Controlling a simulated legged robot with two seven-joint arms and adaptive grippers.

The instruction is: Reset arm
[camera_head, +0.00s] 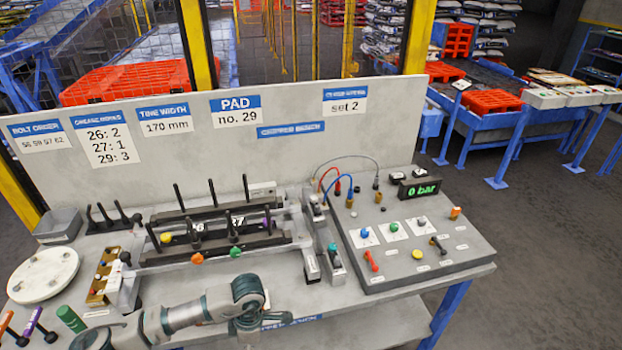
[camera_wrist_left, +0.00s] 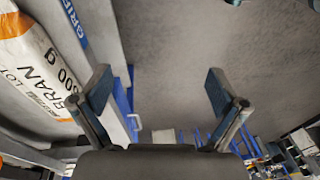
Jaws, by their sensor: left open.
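My left gripper (camera_wrist_left: 158,92) shows in the left wrist view with its two fingers spread wide and nothing between them. Grey floor lies beyond the fingers. In the head view my left arm lies low across the front of the bench (camera_head: 372,318), bent at a dark teal joint. My right gripper is in neither view.
A white and orange sack (camera_wrist_left: 38,70) lies left of the left gripper in the wrist view. The bench holds a control panel (camera_head: 455,245) reading 0 bar, a roller fixture (camera_head: 215,255), a round white disc (camera_head: 43,275) and colored-handled tools. A sign board (camera_head: 300,160) stands behind.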

